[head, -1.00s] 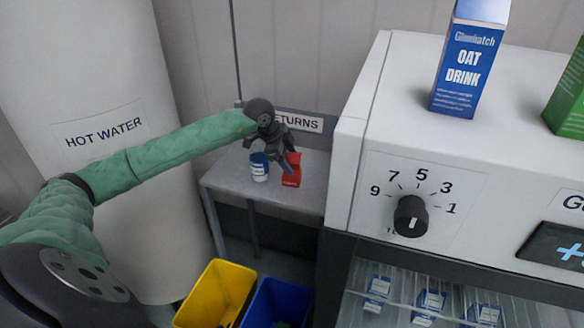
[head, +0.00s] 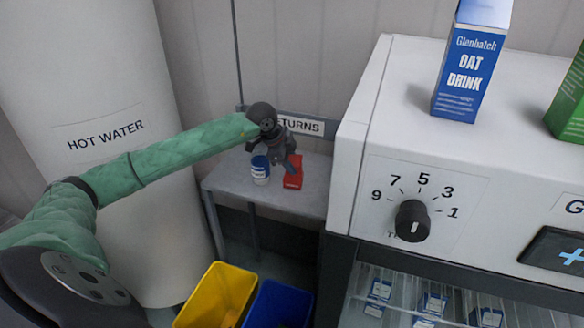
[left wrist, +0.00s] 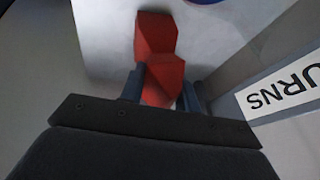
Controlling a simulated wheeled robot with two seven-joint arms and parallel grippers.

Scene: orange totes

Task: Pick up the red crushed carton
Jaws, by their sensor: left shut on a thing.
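The red crushed carton (head: 293,172) is on the small grey shelf below the returns sign, and it looks bent in the middle. My left gripper (head: 285,163) reaches down over it from the left and covers part of it. In the left wrist view the red carton (left wrist: 156,45) extends out from between the two fingers (left wrist: 160,92), which are shut on its near end. Whether the carton rests on the shelf or is slightly lifted is hard to tell. My right gripper is in neither view.
A blue and white cup-like container (head: 260,170) stands just left of the carton on the grey shelf (head: 228,184). The returns sign (head: 300,126) is behind. A white machine (head: 400,110) rises close on the right. Yellow (head: 218,292) and blue (head: 280,304) bins stand below.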

